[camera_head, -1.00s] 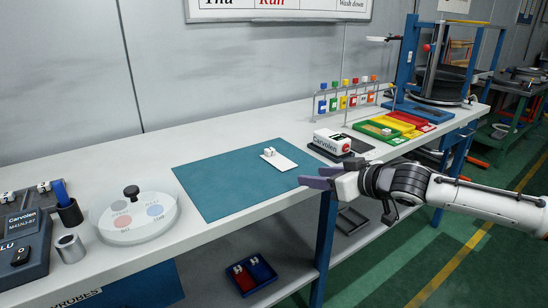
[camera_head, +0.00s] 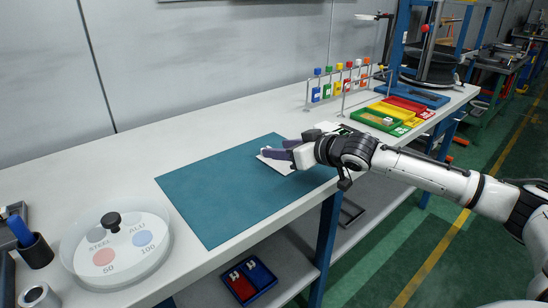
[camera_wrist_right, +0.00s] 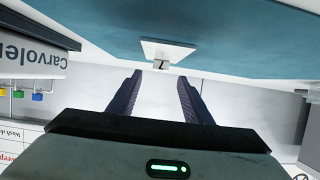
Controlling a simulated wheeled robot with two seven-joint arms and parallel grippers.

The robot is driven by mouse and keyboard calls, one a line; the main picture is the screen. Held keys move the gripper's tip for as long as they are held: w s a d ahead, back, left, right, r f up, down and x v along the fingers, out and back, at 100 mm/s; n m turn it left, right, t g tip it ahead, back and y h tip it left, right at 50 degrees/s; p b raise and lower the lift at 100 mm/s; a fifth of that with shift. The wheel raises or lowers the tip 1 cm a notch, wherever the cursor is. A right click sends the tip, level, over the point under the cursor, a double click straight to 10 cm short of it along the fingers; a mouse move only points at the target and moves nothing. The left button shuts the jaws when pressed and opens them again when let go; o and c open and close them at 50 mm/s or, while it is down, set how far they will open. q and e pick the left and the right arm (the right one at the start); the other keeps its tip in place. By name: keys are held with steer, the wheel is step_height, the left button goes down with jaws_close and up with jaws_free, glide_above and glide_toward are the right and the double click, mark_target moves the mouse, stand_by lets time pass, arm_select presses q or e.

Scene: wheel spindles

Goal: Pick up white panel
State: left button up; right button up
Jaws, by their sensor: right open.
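The white panel (camera_head: 278,166) lies on the teal mat (camera_head: 225,200) near its right edge, partly hidden by my right gripper in the head view. In the right wrist view the panel (camera_wrist_right: 180,50) shows as a pale plate with a small block (camera_wrist_right: 162,64) marked 7 on it. My right gripper (camera_head: 274,150) is at the panel in the head view. In the right wrist view its two dark fingers (camera_wrist_right: 160,76) are spread, with the panel beyond the tips and nothing between them. Whether they touch the panel cannot be told. My left gripper is not in view.
A white device (camera_wrist_right: 30,55) marked Carvolen stands close beside the gripper. A round dial plate (camera_head: 115,248) with a black knob stands left of the mat. Coloured trays (camera_head: 390,117) and a rack of coloured tags (camera_head: 340,82) are at the right. The mat's left part is clear.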

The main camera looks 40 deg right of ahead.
steer(key=x, duration=0.5)
steer(key=shift+w+a+f, duration=0.1)
steer(key=shift+w+f, duration=0.05)
steer(key=shift+w, duration=0.15)
jaws_close()
